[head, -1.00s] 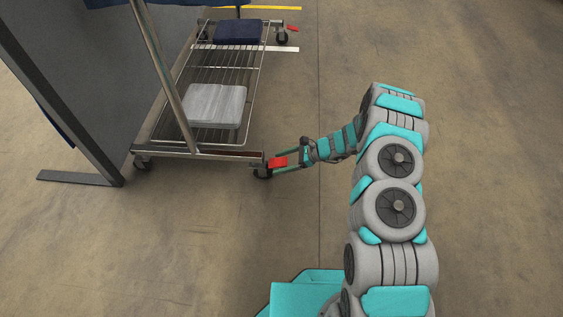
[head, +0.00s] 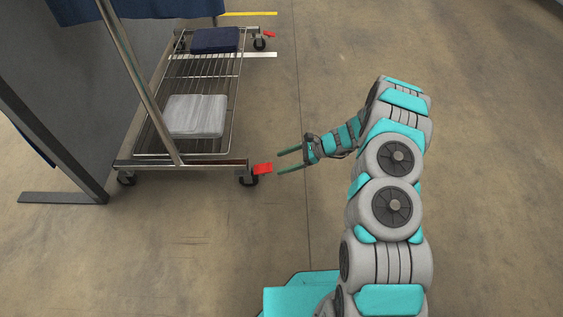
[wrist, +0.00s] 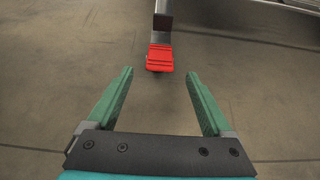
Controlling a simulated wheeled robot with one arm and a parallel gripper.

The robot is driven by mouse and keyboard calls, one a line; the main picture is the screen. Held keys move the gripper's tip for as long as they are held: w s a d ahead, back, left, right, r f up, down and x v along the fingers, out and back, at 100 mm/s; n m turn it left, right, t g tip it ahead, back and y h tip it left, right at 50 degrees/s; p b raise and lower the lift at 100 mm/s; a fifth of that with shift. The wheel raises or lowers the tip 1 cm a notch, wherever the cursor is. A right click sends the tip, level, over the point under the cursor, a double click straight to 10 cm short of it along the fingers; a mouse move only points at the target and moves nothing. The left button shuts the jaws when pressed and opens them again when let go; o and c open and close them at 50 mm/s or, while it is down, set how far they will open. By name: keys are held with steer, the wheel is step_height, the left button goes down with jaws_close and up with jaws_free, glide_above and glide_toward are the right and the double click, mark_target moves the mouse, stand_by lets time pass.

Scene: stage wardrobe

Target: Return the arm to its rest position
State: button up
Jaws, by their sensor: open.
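My gripper (head: 289,160) is open and empty, just right of the front right caster of the wheeled rack in the head view. Its two green fingers point left toward the caster's red brake pedal (head: 262,168), with a small gap between. In the wrist view, my gripper (wrist: 160,90) has its fingers spread wide. The red pedal (wrist: 160,58) lies ahead of the fingertips, centred between them and not touching. My arm is stretched forward and bent to the left at its far end.
The rack (head: 215,162) has a wire shelf carrying a grey folded item (head: 196,116) and a dark blue one (head: 215,40). A blue cloth (head: 150,8) hangs above. A grey panel (head: 60,80) stands at left. The floor right of the arm is clear.

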stand_by(0.3)
steer(key=s+a+r+n+g+h+p, duration=0.15)
steer(key=s+r+n, duration=0.3)
steer(key=r, duration=0.55)
steer(key=s+a+r+n+g+h+p, duration=0.1)
steer(key=s+r+n+p, duration=0.15)
steer(key=s+r, duration=0.55)
steer(key=s+a+r+n+g+h+p, duration=0.15)
steer(key=s+r+n, duration=0.25)
steer(key=r, duration=0.8)
steer(key=s+d+r+n+h+p, duration=0.1)
steer(key=s+d+r, duration=0.3)
steer(key=s, duration=0.4)
steer(key=s+d+r+n+t+h+p, duration=0.1)
steer(key=s+d+r+n+h, duration=0.3)
steer(key=s, duration=0.4)
steer(key=s+d+r+n+h+p, duration=0.2)
steer(key=s+d+r, duration=0.4)
steer(key=s+d, duration=0.1)
steer(key=shift+s+t+h, duration=0.4)
steer(key=shift+s, duration=0.3)
